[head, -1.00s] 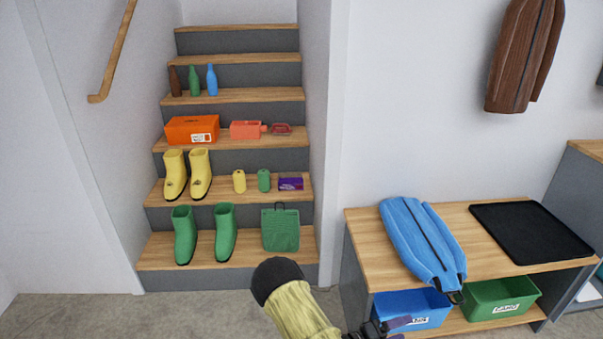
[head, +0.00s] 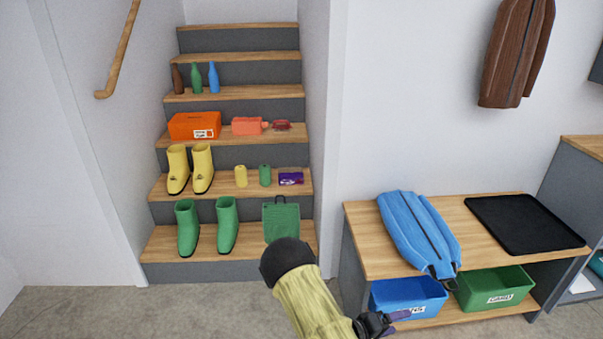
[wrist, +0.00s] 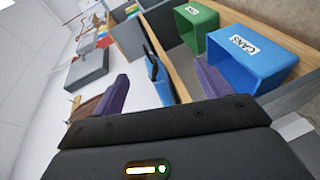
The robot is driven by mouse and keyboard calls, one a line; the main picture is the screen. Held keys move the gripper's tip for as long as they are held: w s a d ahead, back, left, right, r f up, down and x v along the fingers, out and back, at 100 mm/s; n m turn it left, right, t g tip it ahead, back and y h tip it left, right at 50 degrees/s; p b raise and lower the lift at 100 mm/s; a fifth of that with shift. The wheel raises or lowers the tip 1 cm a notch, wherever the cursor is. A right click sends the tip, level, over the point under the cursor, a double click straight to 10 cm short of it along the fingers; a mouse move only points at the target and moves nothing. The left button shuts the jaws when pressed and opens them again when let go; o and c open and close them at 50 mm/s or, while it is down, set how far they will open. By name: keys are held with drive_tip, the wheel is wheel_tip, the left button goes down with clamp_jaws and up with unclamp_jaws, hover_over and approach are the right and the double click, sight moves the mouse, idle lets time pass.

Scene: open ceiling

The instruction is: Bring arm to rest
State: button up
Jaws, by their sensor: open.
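My arm (head: 310,300) reaches up from the bottom of the head view, in front of the stairs and left of the bench. My gripper (head: 394,322) shows small at the bottom edge, just in front of the blue bin (head: 408,297). In the wrist view my gripper (wrist: 162,88) has its two purple fingers spread wide. Nothing is between them. The blue bin, labelled CANS, lies beyond the fingers in that view.
A wooden bench (head: 370,240) holds a blue jacket (head: 420,233) and a black tray (head: 525,225). A green bin (head: 495,290) stands beside the blue bin on its lower shelf. Boots, bottles and a green bag (head: 282,220) stand on the stairs (head: 160,243). Floor at left is clear.

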drive_tip(key=w+a+r+m+y, duration=0.2)
drive_tip(key=a+r+y, duration=0.8)
drive_tip(key=y, duration=0.2)
drive_tip(key=s+r+g+y, duration=0.3)
drive_tip(key=s+r, duration=0.7)
drive_tip(key=s, duration=0.6)
drive_tip(key=w+p+v, duration=0.3)
drive_tip(key=p+v, duration=1.3)
drive_tip(key=w+r+p+v, duration=0.1)
drive_tip(key=w+p+v, duration=0.2)
drive_tip(key=p+v, duration=1.3)
drive_tip(key=shift+w+r+p, duration=0.3)
drive_tip(key=shift+r+p, duration=0.15)
drive_tip(key=shift+a, duration=0.15)
